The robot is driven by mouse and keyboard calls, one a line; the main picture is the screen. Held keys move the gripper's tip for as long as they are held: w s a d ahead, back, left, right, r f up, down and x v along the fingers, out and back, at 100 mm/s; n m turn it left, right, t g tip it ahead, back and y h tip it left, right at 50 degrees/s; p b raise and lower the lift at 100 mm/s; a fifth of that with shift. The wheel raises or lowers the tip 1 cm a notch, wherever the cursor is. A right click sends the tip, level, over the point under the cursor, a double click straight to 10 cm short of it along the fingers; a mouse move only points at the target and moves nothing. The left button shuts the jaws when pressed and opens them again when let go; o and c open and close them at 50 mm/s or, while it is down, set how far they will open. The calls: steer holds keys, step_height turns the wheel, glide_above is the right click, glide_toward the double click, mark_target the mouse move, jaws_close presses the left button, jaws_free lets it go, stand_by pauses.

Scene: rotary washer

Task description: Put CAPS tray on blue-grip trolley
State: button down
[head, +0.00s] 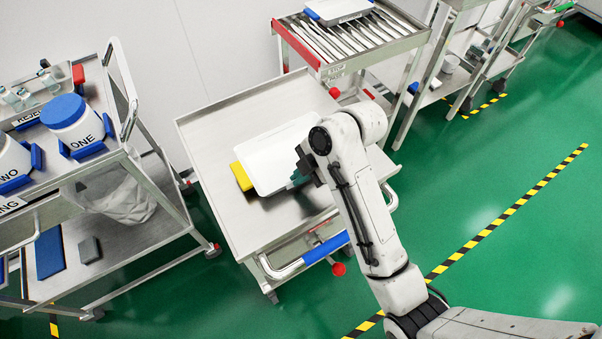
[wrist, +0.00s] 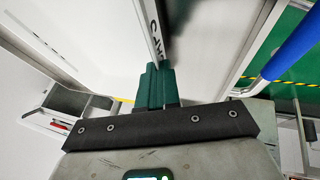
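The white CAPS tray (head: 283,148) is over the top of the steel trolley (head: 215,130) with the blue grip (head: 326,248). Part of its lettering shows on the tray wall in the wrist view (wrist: 154,28). A yellow piece (head: 242,177) shows at the tray's left side. My gripper (head: 300,179) is at the tray's near right edge. In the wrist view its green fingers (wrist: 156,84) are close together on the tray wall. I cannot tell whether the tray rests on the trolley top or is held just above it.
A cart (head: 150,180) with jars marked ONE (head: 70,115) and TWO stands left. A roller stand (head: 350,45) with another tray (head: 340,10) stands behind the trolley. The trolley's left and front surface is bare. Green floor (head: 480,210) is open at right.

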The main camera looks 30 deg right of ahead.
steer(key=c, duration=1.8)
jaws_free()
steer(key=o, duration=0.4)
steer(key=shift+o, duration=0.2)
steer(key=p+v, duration=0.6)
steer(key=v, duration=0.6)
steer(key=s+d+f+m+h, duration=0.1)
steer(key=s+f+m, duration=0.2)
steer(key=s+m, duration=0.3)
steer(key=s+d+f+m+g+h, duration=0.1)
steer(key=s+f+m+h, duration=0.1)
steer(key=s+f+m, duration=0.2)
steer(key=s+f+m+g+h, duration=0.1)
steer(key=s+f+m, duration=0.2)
steer(key=s+m, duration=0.6)
steer(key=shift+s+d+f+h, duration=0.35)
steer(key=shift+s+d+h, duration=0.05)
steer(key=shift+s, duration=0.55)
